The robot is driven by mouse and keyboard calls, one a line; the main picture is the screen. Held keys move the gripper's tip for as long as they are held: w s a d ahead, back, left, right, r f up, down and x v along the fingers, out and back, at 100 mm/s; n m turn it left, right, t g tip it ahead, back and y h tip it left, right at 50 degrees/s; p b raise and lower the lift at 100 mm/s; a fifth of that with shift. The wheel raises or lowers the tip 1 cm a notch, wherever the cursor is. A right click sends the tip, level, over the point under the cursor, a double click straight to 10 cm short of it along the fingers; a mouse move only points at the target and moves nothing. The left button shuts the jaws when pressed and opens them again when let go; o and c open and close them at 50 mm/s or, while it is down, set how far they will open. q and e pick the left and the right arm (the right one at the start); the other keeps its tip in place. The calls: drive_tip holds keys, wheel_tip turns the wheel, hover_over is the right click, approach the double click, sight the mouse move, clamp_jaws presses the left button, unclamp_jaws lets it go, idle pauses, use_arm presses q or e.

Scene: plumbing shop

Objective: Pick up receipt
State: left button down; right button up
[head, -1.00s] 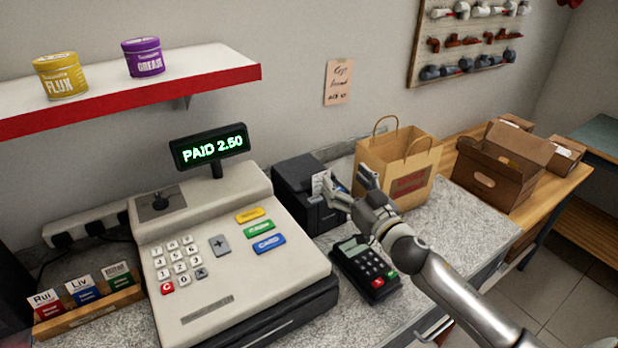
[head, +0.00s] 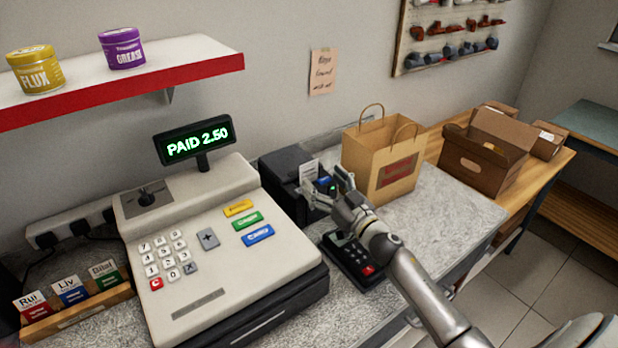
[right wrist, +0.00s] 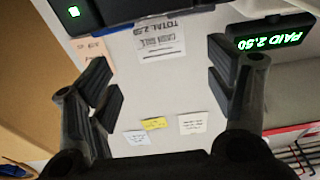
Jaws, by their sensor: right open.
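The receipt (head: 309,171) is a small white slip standing up from the black receipt printer (head: 283,164) beside the cash register. In the right wrist view the receipt (right wrist: 160,42) shows printed text with a "TOTAL" line, hanging from the printer's dark edge (right wrist: 130,10). My right gripper (head: 325,187) is at the front of the printer, its fingers spread. In the right wrist view the receipt lies between the directions of the two open fingers (right wrist: 165,82), with nothing gripped. My left gripper is not in view.
The cash register (head: 215,250) stands left, its display (head: 197,141) reading "PAID 2.50". A card terminal (head: 352,262) sits below my right gripper. A paper bag (head: 380,165) stands close at right, with cardboard boxes (head: 485,155) beyond. The counter (head: 450,205) right of the terminal is clear.

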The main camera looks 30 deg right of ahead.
sight(309, 166)
drive_tip(key=x, duration=0.5)
drive_tip(key=shift+w+a+p, duration=0.1)
drive_tip(key=shift+w+p, duration=0.15)
drive_tip(key=shift+p, duration=0.15)
drive_tip(key=c, duration=0.7)
